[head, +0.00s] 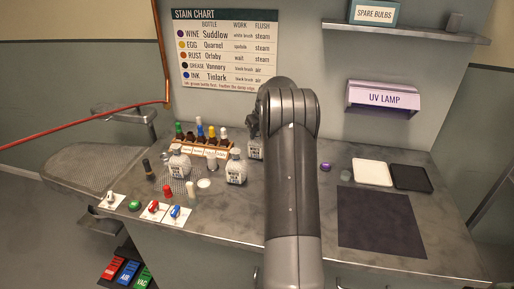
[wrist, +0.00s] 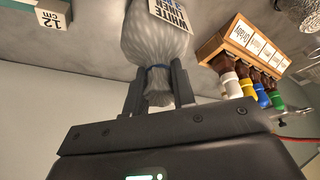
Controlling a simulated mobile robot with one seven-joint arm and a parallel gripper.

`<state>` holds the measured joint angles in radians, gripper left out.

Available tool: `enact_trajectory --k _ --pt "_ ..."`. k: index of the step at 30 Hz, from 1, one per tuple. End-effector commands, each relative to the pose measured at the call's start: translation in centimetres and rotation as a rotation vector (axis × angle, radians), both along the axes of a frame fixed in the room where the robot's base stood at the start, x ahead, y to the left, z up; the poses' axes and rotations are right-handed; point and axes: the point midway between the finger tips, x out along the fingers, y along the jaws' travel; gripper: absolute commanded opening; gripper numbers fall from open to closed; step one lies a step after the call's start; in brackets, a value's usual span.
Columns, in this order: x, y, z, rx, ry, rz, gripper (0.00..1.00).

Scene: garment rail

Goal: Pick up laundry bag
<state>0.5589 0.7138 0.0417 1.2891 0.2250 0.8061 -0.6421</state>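A pale grey-white laundry bag (wrist: 155,40) with a printed label and a blue tie fills the top middle of the wrist view. My gripper (wrist: 160,70) has one finger on each side of its gathered neck. Whether the fingers press on the neck or stand slightly apart from it is unclear. In the head view a labelled white bag (head: 255,149) shows partly behind my arm; the arm hides my fingertips there.
A wooden rack (head: 232,152) of coloured-cap bottles stands close beside the bag. Small bottles and switches crowd the counter's left front. To the right are a purple-topped jar (head: 325,167), a white tray (head: 372,173), a black tray (head: 411,178) and a dark mat (head: 380,220).

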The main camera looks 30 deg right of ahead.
Motion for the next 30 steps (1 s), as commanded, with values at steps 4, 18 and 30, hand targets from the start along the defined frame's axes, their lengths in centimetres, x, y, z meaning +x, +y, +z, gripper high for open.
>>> enact_trajectory --k 4,18,30 --pt "0.0 0.0 0.0 0.0 0.0 0.0 0.11" --pt "0.0 0.0 0.1 0.0 -0.001 0.0 0.0" --pt "0.0 0.0 1.5 -0.001 -0.002 0.001 0.0"
